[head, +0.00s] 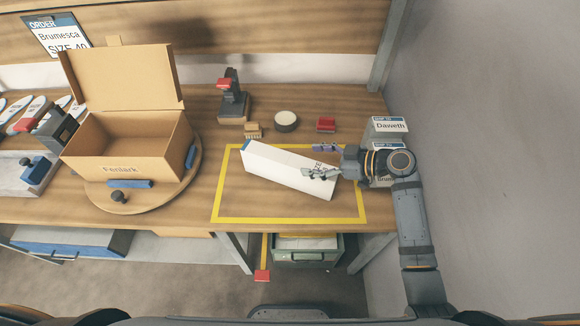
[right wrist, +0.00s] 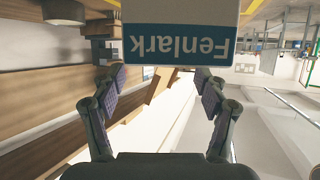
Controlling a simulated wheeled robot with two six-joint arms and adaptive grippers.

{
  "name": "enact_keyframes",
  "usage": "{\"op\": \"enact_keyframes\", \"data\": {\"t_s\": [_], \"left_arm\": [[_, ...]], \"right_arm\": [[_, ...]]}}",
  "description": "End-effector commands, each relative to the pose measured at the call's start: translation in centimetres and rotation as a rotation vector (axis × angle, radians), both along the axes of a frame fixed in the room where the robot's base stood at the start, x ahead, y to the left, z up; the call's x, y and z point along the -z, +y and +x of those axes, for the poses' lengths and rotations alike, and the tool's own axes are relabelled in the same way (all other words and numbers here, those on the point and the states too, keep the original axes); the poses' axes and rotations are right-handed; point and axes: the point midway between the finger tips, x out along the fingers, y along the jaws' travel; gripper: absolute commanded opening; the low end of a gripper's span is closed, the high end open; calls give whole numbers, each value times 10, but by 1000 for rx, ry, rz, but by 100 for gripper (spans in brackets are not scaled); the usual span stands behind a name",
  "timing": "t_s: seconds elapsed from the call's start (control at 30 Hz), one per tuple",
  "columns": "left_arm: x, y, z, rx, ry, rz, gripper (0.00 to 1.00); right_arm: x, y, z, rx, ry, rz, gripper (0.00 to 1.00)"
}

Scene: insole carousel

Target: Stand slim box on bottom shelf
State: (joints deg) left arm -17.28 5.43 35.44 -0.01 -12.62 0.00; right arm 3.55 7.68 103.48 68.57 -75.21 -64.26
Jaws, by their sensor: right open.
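The slim white box (head: 280,168) lies flat and slanted on the bench, inside a yellow taped rectangle (head: 222,200). My right gripper (head: 318,174) is open at the box's right end, its fingers over the printed part there; contact cannot be told. In the right wrist view, a white face with a blue band reading "Fenlark" upside down (right wrist: 190,45) hangs between and beyond the open fingers (right wrist: 164,80); it appears to be the box's. A small grey rack (head: 387,128) with a "Daweth" label stands at the right, its lower part largely hidden by my arm. My left gripper is not in view.
An open brown carton (head: 128,165) marked "Fenlark" sits on a round wooden turntable (head: 180,193) at the left. A stamp-like tool (head: 233,100), a round tin (head: 286,121) and a red block (head: 326,124) stand behind the tape. A wall closes the right side.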

Motion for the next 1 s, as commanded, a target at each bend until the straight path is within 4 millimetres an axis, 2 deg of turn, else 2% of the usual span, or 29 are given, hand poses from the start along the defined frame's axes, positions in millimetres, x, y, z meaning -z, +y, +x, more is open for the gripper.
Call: {"op": "enact_keyframes", "data": {"t_s": [0.1, 0.2, 0.37, 0.5, 0.77, 1.0], "left_arm": [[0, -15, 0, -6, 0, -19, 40], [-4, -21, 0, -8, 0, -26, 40], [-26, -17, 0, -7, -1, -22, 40], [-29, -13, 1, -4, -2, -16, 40], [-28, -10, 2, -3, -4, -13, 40], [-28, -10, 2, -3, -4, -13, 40]], "right_arm": [[2, 5, 2, -2, 1, -1, 74], [1, 8, 2, -2, 1, 0, 74], [6, 35, 6, -2, 5, 4, 74], [18, 49, 12, -1, 3, 0, 74], [22, 51, 13, -1, 1, -3, 74], [22, 51, 13, -1, 1, -3, 41]]}}
